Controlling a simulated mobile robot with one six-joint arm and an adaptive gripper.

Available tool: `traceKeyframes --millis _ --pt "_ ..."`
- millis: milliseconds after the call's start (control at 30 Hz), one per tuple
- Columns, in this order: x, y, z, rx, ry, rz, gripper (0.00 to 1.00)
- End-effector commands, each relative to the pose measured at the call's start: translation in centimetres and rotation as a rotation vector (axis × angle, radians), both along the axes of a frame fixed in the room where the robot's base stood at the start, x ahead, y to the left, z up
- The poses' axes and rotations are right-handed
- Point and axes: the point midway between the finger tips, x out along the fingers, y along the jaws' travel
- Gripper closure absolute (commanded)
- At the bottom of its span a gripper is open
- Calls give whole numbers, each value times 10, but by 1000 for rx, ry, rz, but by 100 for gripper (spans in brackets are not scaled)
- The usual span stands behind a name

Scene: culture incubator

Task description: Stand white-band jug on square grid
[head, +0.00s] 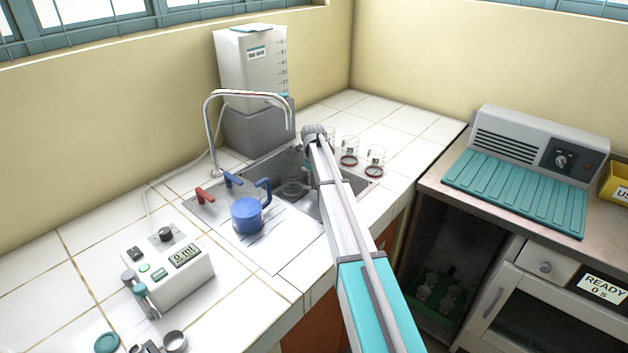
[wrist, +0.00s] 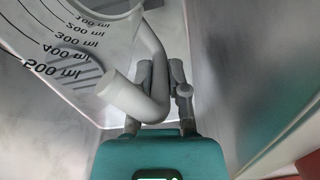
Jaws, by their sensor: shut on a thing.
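A clear jug with black millilitre marks (wrist: 72,58) and a pale grey-white handle (wrist: 152,100) fills the upper left of the wrist view. I take it for the white-band jug; no separate band can be made out. My gripper (wrist: 162,78) is shut on the handle. In the head view my arm reaches into the sink basin, and my gripper is mostly hidden there. A faint clear vessel (head: 291,188) shows low in the basin beside it, probably this jug. I cannot pick out the square grid for certain in either view.
A blue-banded jug (head: 247,214) stands on the drainboard (head: 272,252), left of the basin. The tap (head: 211,130) arches over the sink. Several small glass vessels (head: 375,158) stand right of it. A teal ribbed mat (head: 515,192) lies on the right counter, above an open compartment.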

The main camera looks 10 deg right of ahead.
Motion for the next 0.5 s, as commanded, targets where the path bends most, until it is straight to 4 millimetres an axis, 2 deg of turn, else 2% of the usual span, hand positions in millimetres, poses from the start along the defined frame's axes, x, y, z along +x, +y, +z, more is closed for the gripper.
traceKeyframes --millis 400,433,500 --pt "0 1 -7 0 0 1 100" --pt "0 1 -6 0 0 1 76" --pt "0 1 -6 0 0 1 63"
